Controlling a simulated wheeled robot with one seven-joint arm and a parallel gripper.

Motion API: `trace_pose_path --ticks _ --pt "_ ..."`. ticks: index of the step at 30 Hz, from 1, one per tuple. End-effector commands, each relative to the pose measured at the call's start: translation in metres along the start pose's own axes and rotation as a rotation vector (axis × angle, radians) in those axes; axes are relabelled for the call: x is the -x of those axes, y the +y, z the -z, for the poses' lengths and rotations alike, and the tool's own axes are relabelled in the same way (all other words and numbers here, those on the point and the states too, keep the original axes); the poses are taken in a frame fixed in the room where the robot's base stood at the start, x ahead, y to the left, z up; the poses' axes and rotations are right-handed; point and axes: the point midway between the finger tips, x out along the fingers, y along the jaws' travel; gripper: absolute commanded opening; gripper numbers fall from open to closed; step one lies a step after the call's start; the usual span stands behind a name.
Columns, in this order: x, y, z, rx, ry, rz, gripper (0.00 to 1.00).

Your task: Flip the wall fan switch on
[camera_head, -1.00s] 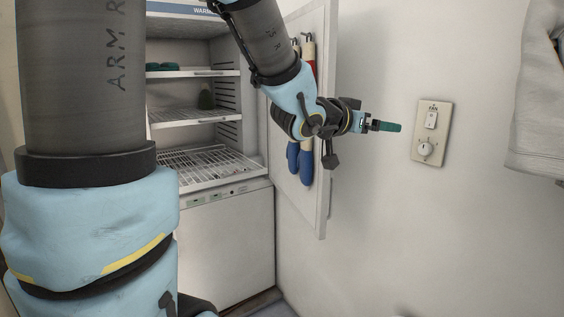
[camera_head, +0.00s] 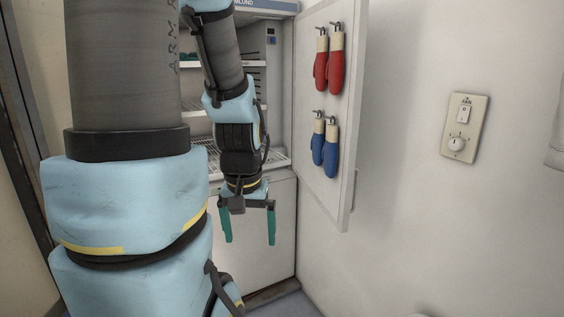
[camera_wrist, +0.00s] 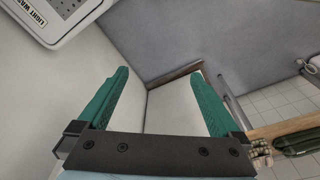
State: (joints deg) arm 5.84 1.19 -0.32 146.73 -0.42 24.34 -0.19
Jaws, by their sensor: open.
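The fan switch plate (camera_head: 464,128) is a beige panel on the white wall at the right of the head view. It carries a small white rocker (camera_head: 465,114) under the FAN label and a round knob (camera_head: 457,144) below it. I cannot tell which way the rocker is set. My gripper (camera_head: 247,242) hangs with its green fingers pointing down, well to the left of the plate and lower than it. The fingers are wide apart with nothing between them, as the wrist view (camera_wrist: 160,100) also shows. The switch plate is not seen in the wrist view.
An open cabinet door (camera_head: 340,190) with red mittens (camera_head: 328,62) and blue mittens (camera_head: 324,146) stands between my gripper and the switch. The white cabinet (camera_head: 262,235) with wire shelves is behind my arm. The wall around the plate is clear.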

Motion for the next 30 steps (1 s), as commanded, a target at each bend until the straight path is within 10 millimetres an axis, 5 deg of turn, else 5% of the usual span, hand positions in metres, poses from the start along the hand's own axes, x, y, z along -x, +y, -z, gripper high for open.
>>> trace_pose_path --ticks 2,11,17,24,30 --pt "0.000 0.000 0.000 -0.001 0.001 0.000 0.99" --pt "0.001 0.001 0.003 -0.010 0.006 0.000 0.65" --pt "0.011 0.023 0.038 -0.204 0.056 -0.016 0.43" --pt "0.055 0.100 0.119 -0.752 0.207 -0.043 0.16" --pt "0.110 0.182 0.165 -1.239 0.362 -0.042 0.00"
